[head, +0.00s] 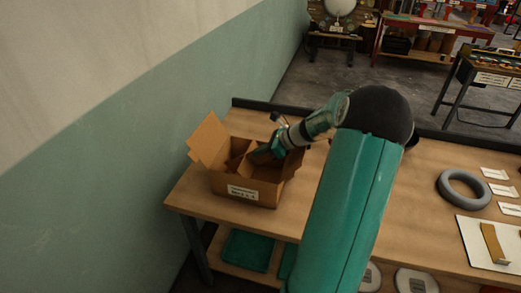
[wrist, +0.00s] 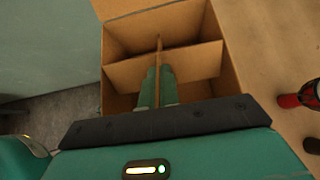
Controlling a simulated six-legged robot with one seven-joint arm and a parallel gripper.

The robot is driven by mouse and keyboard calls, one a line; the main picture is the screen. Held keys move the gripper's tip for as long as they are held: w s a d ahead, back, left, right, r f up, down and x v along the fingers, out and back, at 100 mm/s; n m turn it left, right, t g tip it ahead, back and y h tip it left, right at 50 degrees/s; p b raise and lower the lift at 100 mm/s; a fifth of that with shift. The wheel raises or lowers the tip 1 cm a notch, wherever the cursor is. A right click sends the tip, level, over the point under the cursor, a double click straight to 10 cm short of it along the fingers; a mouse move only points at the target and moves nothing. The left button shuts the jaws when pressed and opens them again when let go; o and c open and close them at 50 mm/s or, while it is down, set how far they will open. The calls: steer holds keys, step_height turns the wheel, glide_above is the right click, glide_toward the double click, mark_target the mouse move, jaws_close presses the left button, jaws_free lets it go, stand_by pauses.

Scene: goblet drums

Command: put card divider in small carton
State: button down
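The small carton (head: 229,188) is an open brown cardboard box with raised flaps and a white label, on the bench at the left. The card divider (wrist: 185,64), brown crossed panels, sits inside its walls and splits the inside into compartments. Whether it rests on the carton floor I cannot tell. My gripper (wrist: 157,86) reaches down into the carton, with one green finger on each side of a divider panel, close against it. In the head view my gripper (head: 265,153) is partly hidden by the carton and divider.
The wooden bench (head: 317,178) has a dark raised back edge. A grey ring (head: 463,189), white labels and a board with a tan strip (head: 493,243) lie at the right. A red object (wrist: 300,97) stands right of the carton. A wall is close on the left.

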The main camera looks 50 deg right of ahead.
steer(key=c, duration=1.6)
jaws_free()
steer(key=shift+c, duration=0.2)
steer(key=shift+r, duration=0.1)
steer(key=shift+r, duration=0.3)
steer(key=v, duration=1.2)
steer(key=w+a+r+n+g+h, duration=0.1)
steer(key=w+a+r+n+g, duration=0.15)
steer(key=a+n, duration=0.75)
steer(key=w+a+r+n+g+h, duration=0.1)
steer(key=a+r+n+g, duration=0.2)
steer(key=a, duration=1.2)
steer(key=s+a+r+n+t+h, duration=0.1)
steer(key=s+a+n, duration=0.5)
steer(key=a+n, duration=0.2)
steer(key=s+a+r+n+h, duration=0.1)
steer(key=s+a+n, duration=0.5)
steer(key=a+n, duration=0.3)
steer(key=shift+a+r+n+t+h, duration=0.3)
steer(key=shift+a+t+h, duration=0.1)
steer(key=shift+a, duration=0.1)
